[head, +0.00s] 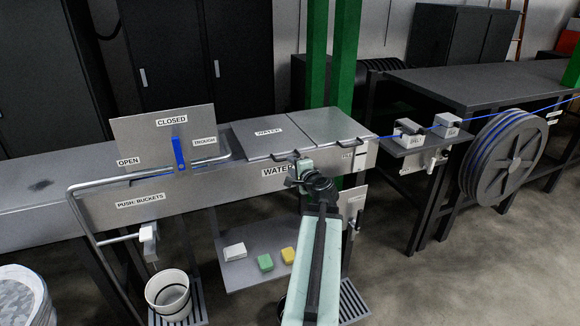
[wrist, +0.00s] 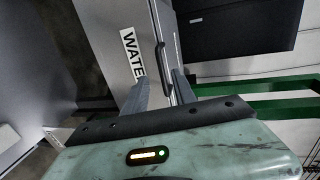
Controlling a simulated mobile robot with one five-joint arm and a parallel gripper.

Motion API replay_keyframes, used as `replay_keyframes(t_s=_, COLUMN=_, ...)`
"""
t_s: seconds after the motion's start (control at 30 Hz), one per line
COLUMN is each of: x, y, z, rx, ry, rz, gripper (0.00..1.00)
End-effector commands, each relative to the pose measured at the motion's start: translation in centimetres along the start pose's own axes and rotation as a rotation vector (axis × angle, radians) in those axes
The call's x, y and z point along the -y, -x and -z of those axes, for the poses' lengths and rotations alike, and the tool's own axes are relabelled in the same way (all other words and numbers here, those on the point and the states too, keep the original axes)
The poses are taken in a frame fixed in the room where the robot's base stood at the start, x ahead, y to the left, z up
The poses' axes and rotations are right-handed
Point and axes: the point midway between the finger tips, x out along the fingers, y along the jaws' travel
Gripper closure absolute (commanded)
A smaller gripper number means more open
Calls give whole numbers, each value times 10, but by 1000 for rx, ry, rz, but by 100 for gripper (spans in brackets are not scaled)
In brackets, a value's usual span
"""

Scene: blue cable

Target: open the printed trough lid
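The trough lid with a printed WATER label (head: 280,141) lies flat and shut on the grey trough (head: 215,185) in the head view. A dark handle (head: 283,155) sits at its front edge. A second plain lid (head: 330,123) lies flat beside it on the right. My gripper (head: 298,166) is at the trough's front, close to the lid's front edge, partly covering the front WATER label. In the wrist view my gripper (wrist: 161,75) has its two fingers apart, with a dark bar handle (wrist: 160,58) showing between or just beyond them. Whether they touch it I cannot tell.
A bent metal rail and an upright panel with a blue lever (head: 178,154) stand left of the lids. A white bucket (head: 170,293) stands below. Sponges lie on a low shelf (head: 230,268). A cable reel (head: 505,155) and a dark table (head: 460,85) stand right.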

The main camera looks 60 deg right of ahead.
Motion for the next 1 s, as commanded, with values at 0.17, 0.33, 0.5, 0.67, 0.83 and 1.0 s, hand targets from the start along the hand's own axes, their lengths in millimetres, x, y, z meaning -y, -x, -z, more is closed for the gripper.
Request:
replay_keyframes(t_s=0.17, x=1, y=4, z=15, rx=-28, ry=-23, rz=14, gripper=67)
replay_keyframes(t_s=0.33, x=1, y=-8, z=15, rx=-24, ry=-21, rz=13, gripper=67)
replay_keyframes(t_s=0.5, x=0, y=-38, z=16, rx=-23, ry=-20, rz=12, gripper=67)
replay_keyframes(t_s=0.67, x=1, y=-67, z=16, rx=-23, ry=-19, rz=12, gripper=67)
replay_keyframes(t_s=0.83, x=2, y=-75, z=16, rx=-24, ry=-20, rz=12, gripper=67)
replay_keyframes(t_s=1.0, x=2, y=-74, z=16, rx=-25, ry=-19, rz=12, gripper=73)
